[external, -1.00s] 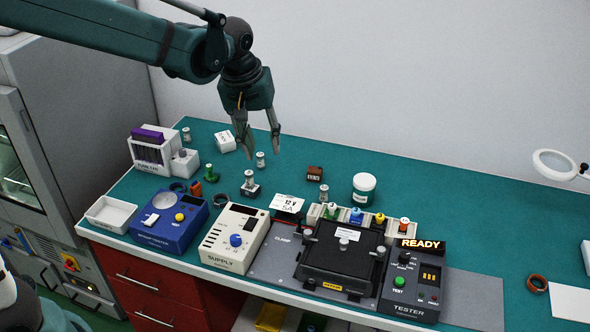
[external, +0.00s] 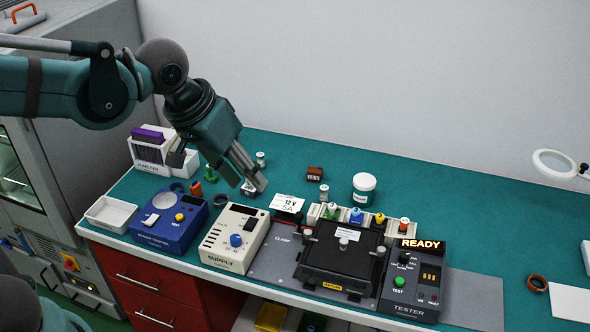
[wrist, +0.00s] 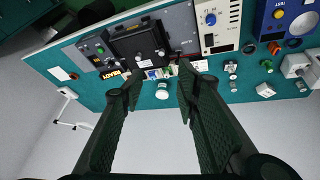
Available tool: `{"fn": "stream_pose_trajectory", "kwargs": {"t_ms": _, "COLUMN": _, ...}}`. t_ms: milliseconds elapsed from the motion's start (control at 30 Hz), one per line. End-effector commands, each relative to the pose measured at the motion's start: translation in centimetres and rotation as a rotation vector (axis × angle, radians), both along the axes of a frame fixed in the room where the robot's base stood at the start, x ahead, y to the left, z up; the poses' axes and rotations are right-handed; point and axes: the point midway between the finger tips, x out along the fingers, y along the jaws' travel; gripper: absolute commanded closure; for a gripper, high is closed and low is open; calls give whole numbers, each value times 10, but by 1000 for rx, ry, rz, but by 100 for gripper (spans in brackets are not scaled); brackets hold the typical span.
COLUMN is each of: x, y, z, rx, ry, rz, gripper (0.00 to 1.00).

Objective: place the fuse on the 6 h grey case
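Several small grey-white cylinders that look like fuses stand on the bench. One is at the back by my gripper (external: 260,158), one is farther right near the white jar (external: 323,189). In the wrist view a cylinder (wrist: 230,67) stands near the supply. I cannot read a 6 h label on any case. My gripper also shows in the wrist view (wrist: 157,82): its fingers are apart, with nothing between them.
The supply unit (external: 235,239), blue tester (external: 169,220), black clamp fixture (external: 341,256) and tester showing READY (external: 408,282) line the front. A brown block (external: 315,173) and white jar (external: 364,187) stand behind.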

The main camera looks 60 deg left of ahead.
Motion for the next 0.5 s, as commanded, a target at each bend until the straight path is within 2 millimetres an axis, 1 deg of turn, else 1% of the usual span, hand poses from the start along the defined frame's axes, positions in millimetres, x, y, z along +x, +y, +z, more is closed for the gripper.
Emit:
{"fn": "stream_pose_trajectory", "kwargs": {"t_ms": 33, "x": -8, "y": -8, "z": 0, "rx": 8, "ry": -9, "rz": -26, "gripper": 68}}
{"fn": "stream_pose_trajectory", "kwargs": {"t_ms": 100, "x": -17, "y": -18, "z": 1, "rx": 20, "ry": -22, "rz": -63, "gripper": 68}}
{"fn": "stream_pose_trajectory", "kwargs": {"t_ms": 500, "x": -67, "y": -65, "z": -3, "rx": 96, "ry": -101, "rz": -268, "gripper": 68}}
